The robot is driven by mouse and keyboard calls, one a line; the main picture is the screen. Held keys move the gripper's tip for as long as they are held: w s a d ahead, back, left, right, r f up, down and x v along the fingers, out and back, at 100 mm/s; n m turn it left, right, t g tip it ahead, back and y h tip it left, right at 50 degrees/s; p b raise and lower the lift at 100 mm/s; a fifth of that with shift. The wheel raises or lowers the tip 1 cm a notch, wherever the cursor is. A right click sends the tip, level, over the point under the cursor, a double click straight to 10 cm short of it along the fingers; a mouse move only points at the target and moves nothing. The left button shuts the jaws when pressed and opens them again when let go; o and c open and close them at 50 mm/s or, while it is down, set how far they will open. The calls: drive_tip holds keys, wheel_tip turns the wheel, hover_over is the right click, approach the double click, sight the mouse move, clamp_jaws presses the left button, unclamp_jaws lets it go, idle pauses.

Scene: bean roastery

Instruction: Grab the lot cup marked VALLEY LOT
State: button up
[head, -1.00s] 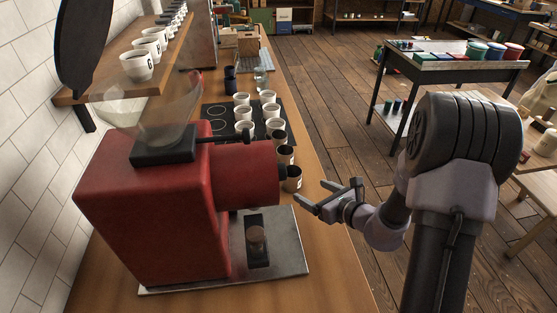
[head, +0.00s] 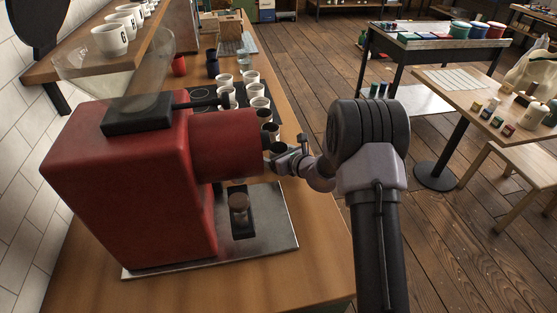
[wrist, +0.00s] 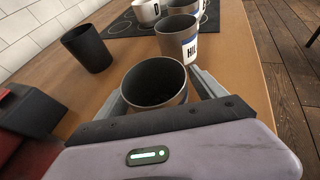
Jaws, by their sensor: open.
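A grey cup (wrist: 153,78) with a dark inside stands upright on the counter between the two fingers of my gripper (wrist: 160,88) in the wrist view. Its near side is hidden by my gripper and I see no marking on it. My gripper is open, with one finger on each side of the cup; I cannot tell if either touches it. Just beyond stands a cup with a white label starting "HIL" (wrist: 178,39). In the head view my gripper (head: 288,151) is low beside the row of cups, right of the red grinder. No VALLEY LOT marking is readable.
A black cup (wrist: 88,48) stands left of the held-between cup. More white cups (head: 257,90) stand behind, by a dark hob (wrist: 130,26). The red grinder (head: 130,185) is close on the left. The counter's right edge is close to my gripper.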

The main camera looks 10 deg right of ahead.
drive_tip(key=c, duration=1.6)
drive_tip(key=shift+o, duration=0.2)
